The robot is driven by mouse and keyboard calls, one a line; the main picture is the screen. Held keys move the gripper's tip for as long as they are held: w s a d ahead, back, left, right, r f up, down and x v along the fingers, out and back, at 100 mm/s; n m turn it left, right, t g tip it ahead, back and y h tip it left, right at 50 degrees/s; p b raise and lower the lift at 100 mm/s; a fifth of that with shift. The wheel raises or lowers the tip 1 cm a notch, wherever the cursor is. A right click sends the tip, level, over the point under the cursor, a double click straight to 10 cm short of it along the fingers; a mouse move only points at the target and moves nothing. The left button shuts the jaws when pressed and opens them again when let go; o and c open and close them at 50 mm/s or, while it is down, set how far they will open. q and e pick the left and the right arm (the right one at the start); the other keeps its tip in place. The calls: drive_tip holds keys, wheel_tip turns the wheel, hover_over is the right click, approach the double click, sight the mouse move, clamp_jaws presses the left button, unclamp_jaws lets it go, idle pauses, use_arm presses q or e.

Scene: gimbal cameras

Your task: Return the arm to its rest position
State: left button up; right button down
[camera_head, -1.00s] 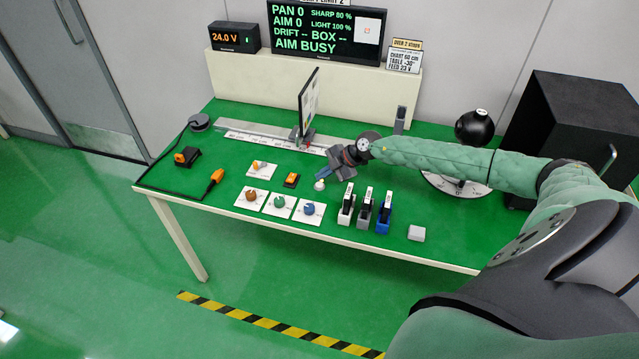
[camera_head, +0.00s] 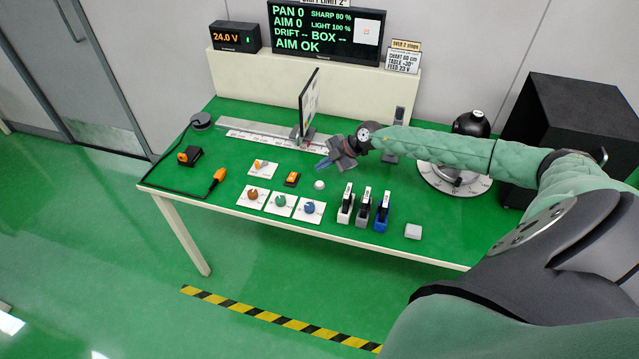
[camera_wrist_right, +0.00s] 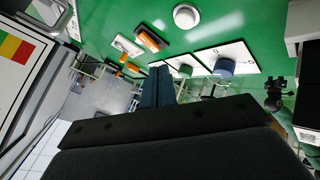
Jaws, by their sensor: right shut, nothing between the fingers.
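My right arm (camera_head: 440,147) reaches in from the right across the green table (camera_head: 230,190). My right gripper (camera_head: 324,163) is shut and empty, held above the table's middle. In the head view it is just above and behind a small white round knob (camera_head: 319,185). In the right wrist view its shut blue fingers (camera_wrist_right: 158,88) point toward the controls, and the white knob (camera_wrist_right: 186,16) shows ahead at the top. My left gripper is not in view.
An upright chart board (camera_head: 309,102) stands on a rail behind the gripper. Orange, green and blue knobs (camera_head: 309,208) and several upright levers (camera_head: 364,205) line the front. A black ball (camera_head: 471,123), round dial (camera_head: 440,181) and black box (camera_head: 570,130) stand right. The monitor (camera_head: 326,35) reads AIM OK.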

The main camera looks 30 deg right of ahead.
idle(0.3)
